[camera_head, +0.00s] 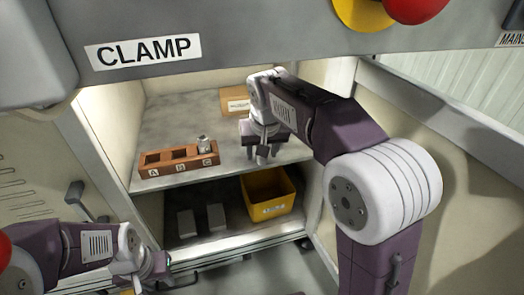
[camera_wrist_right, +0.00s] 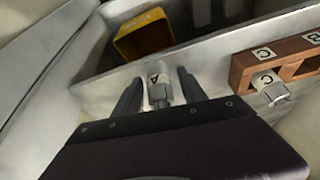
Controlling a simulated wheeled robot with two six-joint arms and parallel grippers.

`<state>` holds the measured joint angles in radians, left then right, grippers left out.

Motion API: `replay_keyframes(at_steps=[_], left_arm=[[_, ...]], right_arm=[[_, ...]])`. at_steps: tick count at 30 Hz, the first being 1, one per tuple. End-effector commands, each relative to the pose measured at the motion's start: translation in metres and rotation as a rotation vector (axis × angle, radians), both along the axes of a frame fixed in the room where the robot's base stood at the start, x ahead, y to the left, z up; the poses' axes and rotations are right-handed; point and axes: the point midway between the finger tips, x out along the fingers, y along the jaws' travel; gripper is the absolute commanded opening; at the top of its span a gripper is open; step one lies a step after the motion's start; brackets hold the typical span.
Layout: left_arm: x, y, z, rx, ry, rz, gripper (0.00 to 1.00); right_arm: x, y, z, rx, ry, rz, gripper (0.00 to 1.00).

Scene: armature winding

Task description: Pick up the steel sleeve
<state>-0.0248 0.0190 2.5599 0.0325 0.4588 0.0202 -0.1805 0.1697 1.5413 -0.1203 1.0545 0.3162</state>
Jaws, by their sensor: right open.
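A small grey steel sleeve (camera_wrist_right: 158,88) with a dark mark like an A stands between the two fingers of my right gripper (camera_wrist_right: 159,92) in the right wrist view. The fingers are apart, and I see a gap at the sleeve's sides. In the head view my right gripper (camera_head: 262,156) points down at the shelf, right of the rack, and mostly hides this sleeve. A second grey cylinder (camera_head: 204,144), marked C in the wrist view (camera_wrist_right: 270,88), is at rack slot C. My left gripper (camera_head: 154,267) is low at the left, its fingers unclear.
The brown rack (camera_head: 180,170) with slots A, B and C is on the upper shelf (camera_head: 160,118). A cardboard box (camera_head: 235,103) stands behind my right gripper. Below are a yellow bin (camera_head: 268,193) and two grey blocks (camera_head: 187,222). Cabinet walls flank the shelf.

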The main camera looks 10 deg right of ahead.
Motion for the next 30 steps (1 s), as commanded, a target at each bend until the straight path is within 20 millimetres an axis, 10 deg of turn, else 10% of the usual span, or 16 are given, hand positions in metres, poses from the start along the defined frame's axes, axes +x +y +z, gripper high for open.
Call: replay_keyframes(at_steps=[10, 21, 30], left_arm=[[0.0, 0.0, 0.004, 0.0, 0.0, 0.0, 0.36], [0.0, 0.0, 0.061, 0.0, 0.0, 0.0, 0.36], [0.0, 0.0, 0.071, 0.0, 0.0, 0.0, 0.36]], right_arm=[[-0.001, 0.0, 0.004, 0.0, 0.0, 0.0, 0.53], [-0.026, 0.003, 0.071, 0.0, -0.001, 0.002, 0.53], [-0.035, 0.003, 0.084, 0.0, 0.0, 0.0, 0.53]])
